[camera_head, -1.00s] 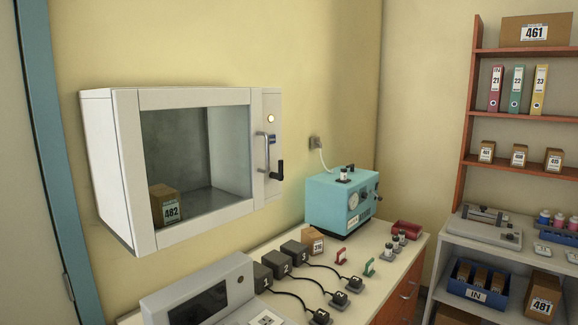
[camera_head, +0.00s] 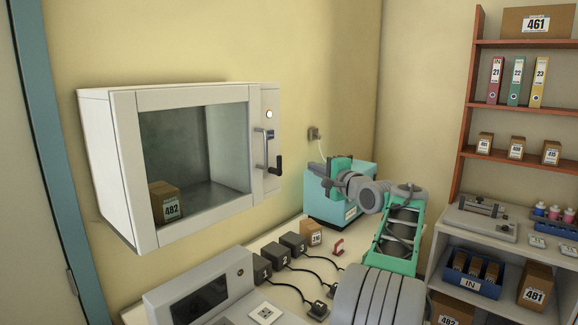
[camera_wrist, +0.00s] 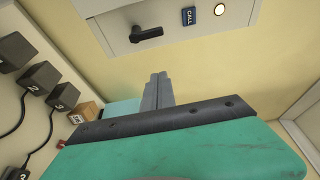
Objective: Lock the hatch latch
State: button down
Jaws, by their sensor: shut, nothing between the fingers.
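The white incubator (camera_head: 193,97) hangs on the wall with its glass-fronted hatch (camera_head: 165,150) appearing closed. The latch, a black handle (camera_head: 277,168), is on the panel at the hatch's right, beside a vertical bar handle. In the wrist view the black latch handle (camera_wrist: 147,35) shows on the white panel near a blue CALL label and a lit round lamp. My gripper (camera_wrist: 160,76) is shut and empty, with its fingers together, apart from the handle. In the head view my gripper (camera_head: 316,170) is right of the latch, in front of the teal machine.
A box marked 482 (camera_head: 165,202) sits inside the incubator. Below, the counter holds numbered dark blocks (camera_head: 293,243) with cables, a small box (camera_head: 311,233) and a grey device (camera_head: 200,297). The teal machine (camera_head: 318,205) is partly hidden by my arm. Shelves stand at right.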

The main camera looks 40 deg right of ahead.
jog(key=shift+a, duration=0.1)
jog(key=p+x, duration=0.4)
jog(key=x, duration=0.6)
jog(key=shift+s+a, duration=0.15)
jog(key=shift+a, duration=1.85)
